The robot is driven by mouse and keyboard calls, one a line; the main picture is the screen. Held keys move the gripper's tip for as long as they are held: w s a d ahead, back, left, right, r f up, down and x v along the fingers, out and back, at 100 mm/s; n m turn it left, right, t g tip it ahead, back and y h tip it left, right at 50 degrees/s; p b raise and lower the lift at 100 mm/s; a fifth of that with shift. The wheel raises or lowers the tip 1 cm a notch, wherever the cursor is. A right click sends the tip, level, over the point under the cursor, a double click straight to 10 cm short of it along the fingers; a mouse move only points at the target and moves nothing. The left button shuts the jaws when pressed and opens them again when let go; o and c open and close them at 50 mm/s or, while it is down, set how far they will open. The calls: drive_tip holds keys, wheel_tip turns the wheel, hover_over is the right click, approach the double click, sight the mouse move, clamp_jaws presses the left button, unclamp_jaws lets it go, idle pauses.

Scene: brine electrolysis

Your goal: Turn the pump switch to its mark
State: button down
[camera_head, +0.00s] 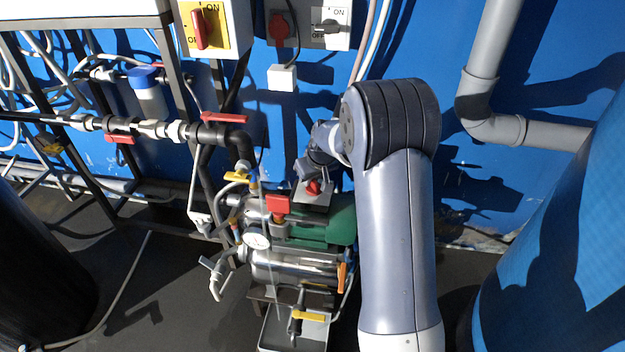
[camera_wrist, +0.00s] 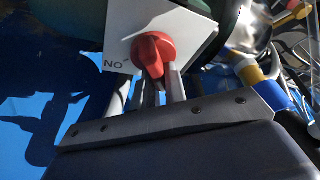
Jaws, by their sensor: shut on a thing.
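The pump switch is a red knob (camera_wrist: 153,52) on a white plate (camera_wrist: 118,51), with lettering that reads "NO" in the wrist view beside a small mark. In the head view the red knob (camera_head: 313,187) sits on a grey box on top of the green pump (camera_head: 325,222). My gripper (camera_wrist: 161,80) is shut on the knob's handle, its two fingers on either side. The handle points down between the fingers in the wrist view. In the head view my gripper (camera_head: 306,171) is small and partly hidden by my wrist.
Pipes with a red valve lever (camera_head: 223,118) and a yellow one stand left of the pump. A pressure gauge (camera_head: 257,240) sits at its front. Wall switch boxes (camera_head: 215,27) hang above.

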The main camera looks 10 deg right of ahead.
drive_tip(key=shift+n+y+b, duration=0.3)
drive_tip(key=shift+n, duration=0.2)
drive_tip(key=c, duration=1.4)
unclamp_jaws()
drive_tip(key=shift+c, duration=0.2)
drive_tip(key=p+v, duration=0.1)
drive_tip(key=v, duration=0.9)
drive_tip(key=shift+s+r, duration=0.15)
drive_tip(key=shift+r, duration=0.25)
